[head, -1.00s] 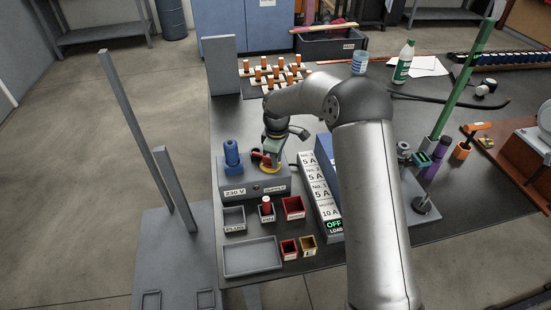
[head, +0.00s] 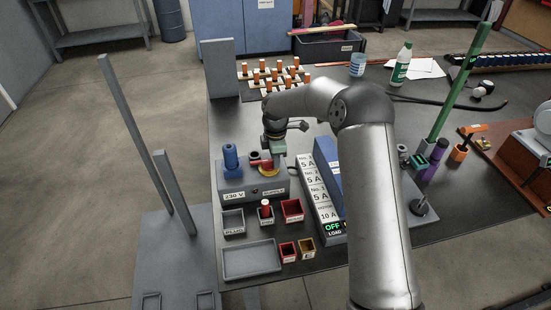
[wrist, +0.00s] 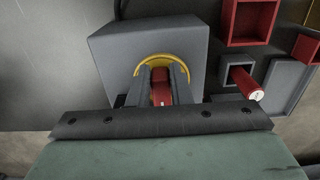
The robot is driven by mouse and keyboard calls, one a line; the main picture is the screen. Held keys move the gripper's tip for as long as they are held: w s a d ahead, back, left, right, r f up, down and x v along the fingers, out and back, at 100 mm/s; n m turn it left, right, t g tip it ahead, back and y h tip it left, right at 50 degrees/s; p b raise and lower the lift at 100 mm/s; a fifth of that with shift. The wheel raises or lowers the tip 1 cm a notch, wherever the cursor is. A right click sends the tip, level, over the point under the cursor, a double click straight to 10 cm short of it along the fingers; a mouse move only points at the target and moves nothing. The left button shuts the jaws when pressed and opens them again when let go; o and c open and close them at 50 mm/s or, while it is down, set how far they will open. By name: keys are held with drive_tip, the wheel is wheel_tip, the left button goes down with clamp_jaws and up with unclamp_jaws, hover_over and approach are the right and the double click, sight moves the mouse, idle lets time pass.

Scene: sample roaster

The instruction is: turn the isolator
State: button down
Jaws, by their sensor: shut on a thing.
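The isolator is a red handle (wrist: 160,86) on a yellow disc (wrist: 163,61), mounted on top of a grey supply box (head: 236,188) labelled 230 V. In the wrist view my gripper (wrist: 161,78) has its two fingers on either side of the red handle, shut on it. In the head view my gripper (head: 272,152) is over the right part of the box top and partly hides the handle. The yellow disc shows there just under the gripper (head: 267,169).
A blue plug (head: 231,156) stands on the left of the box. Small grey and red bins (head: 292,209) and an empty grey tray (head: 251,257) lie in front. A labelled fuse panel (head: 322,199), showing OFF, stands to the right. Several orange-topped pegs (head: 279,76) stand behind.

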drive_tip(key=shift+r, duration=0.1)
drive_tip(key=c, duration=1.3)
unclamp_jaws()
wheel_tip(320, 180, up, 17)
drive_tip(key=shift+r, duration=0.2)
